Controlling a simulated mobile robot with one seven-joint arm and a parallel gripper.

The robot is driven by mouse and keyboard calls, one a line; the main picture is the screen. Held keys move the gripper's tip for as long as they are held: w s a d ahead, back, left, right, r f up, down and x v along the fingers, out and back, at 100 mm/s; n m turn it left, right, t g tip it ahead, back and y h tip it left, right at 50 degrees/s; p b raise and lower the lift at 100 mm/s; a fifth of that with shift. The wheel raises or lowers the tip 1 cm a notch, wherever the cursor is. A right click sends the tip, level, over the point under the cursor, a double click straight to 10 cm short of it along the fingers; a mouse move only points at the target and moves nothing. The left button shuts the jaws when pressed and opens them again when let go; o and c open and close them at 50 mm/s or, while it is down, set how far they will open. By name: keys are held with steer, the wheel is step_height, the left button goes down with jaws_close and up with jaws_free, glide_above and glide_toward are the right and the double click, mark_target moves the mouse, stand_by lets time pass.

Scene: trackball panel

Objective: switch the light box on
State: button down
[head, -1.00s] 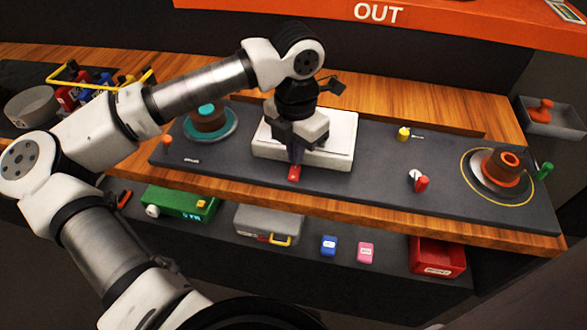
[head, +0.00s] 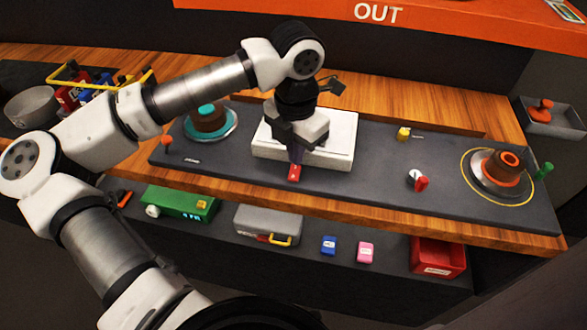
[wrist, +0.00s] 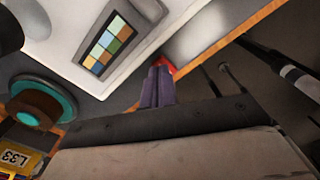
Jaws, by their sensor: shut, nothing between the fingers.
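The light box (head: 335,150) is a white slab on the dark panel, under my wrist. It also shows in the wrist view (wrist: 60,25), with a colour chart on it. A small red switch (head: 293,174) sits at the front edge of the panel, just in front of the box. My gripper (head: 296,158) points down with its purple fingers shut and empty, their tips at the red switch. In the wrist view the fingertips (wrist: 158,70) cover part of the switch (wrist: 169,66); I cannot tell whether they touch it. Whether the box is lit is unclear.
A teal-ringed trackball (head: 208,120) stands left of the box, an orange-ringed one (head: 500,172) at the far right. Between lie a yellow knob (head: 403,133) and a red lever (head: 421,183). A lower shelf holds a green device (head: 180,203), grey case and red bin.

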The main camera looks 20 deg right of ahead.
steer(key=shift+f+b, duration=1)
steer(key=shift+b, duration=0.1)
stand_by(0.5)
steer(key=shift+r, duration=0.1)
steer(key=shift+r+p, duration=1.6)
steer(key=shift+r, duration=1.85)
